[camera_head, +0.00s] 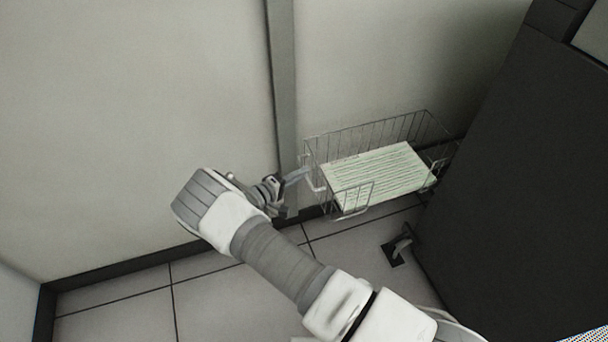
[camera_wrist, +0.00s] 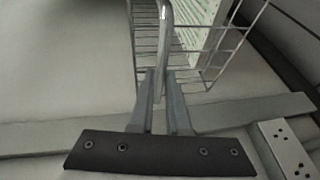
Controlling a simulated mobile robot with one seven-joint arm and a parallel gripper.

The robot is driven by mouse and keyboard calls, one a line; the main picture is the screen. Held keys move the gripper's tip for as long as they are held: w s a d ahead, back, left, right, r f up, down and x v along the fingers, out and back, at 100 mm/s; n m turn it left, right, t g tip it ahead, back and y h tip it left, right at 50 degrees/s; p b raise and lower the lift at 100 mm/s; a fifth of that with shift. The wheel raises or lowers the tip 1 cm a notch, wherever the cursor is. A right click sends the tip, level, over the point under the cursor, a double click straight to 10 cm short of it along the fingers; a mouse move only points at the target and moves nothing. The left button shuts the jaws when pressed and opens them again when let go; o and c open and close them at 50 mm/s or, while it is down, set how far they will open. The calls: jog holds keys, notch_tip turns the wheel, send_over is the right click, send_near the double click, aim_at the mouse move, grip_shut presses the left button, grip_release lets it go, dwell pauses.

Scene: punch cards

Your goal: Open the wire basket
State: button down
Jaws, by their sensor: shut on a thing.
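The wire basket (camera_head: 365,124) hangs low by the pale wall, right of the vertical post. It holds a stack of green-striped paper (camera_head: 378,172). My gripper (camera_head: 304,173) is at the basket's left side. In the wrist view, my gripper (camera_wrist: 164,80) is shut on the bent wire handle (camera_wrist: 166,14) of the basket. The handle runs up between the two fingers, and the basket's wire side and the paper (camera_wrist: 203,22) lie behind it. The part of the handle down between the fingers is partly hidden.
A large dark cabinet (camera_head: 500,190) stands close on the basket's right, with a foot or caster (camera_head: 398,248) at its lower left. A grey post (camera_head: 283,80) runs down the wall beside my gripper. The tiled floor (camera_head: 235,290) below is clear.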

jog(key=shift+s+a, duration=0.2)
jog(key=shift+a, duration=0.6)
jog(key=c, duration=0.9)
grip_release()
jog(key=shift+s, duration=0.1)
jog(key=p+v, duration=0.3)
jog(key=v, duration=1.4)
jog(key=shift+s+r, duration=0.1)
jog(key=shift+r, duration=0.1)
